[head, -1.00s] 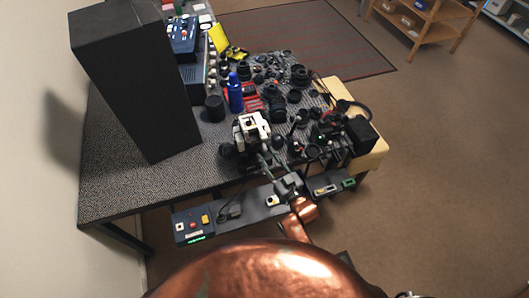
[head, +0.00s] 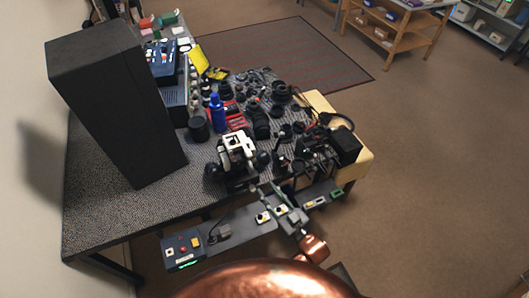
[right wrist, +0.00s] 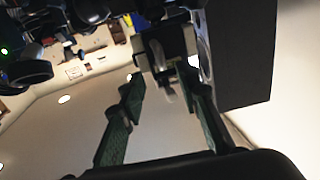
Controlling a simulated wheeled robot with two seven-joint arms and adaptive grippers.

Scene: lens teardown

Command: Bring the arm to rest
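My right gripper (head: 264,190) is at the near edge of the table, its two slim fingers apart with nothing held between them. In the right wrist view the green-grey fingers (right wrist: 160,76) are spread, and a white and black device (right wrist: 168,44) shows beyond their tips. In the head view this white-topped device (head: 238,146) stands on the table, a little beyond the fingertips and apart from them. My copper-coloured right arm (head: 311,248) comes up from the bottom. My left gripper is not in view.
The patterned table (head: 110,212) holds a tall black box (head: 118,105), a blue bottle (head: 217,113) and many dark lens parts. A low shelf with a control box (head: 183,250) runs along the near side. The floor on the right is clear.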

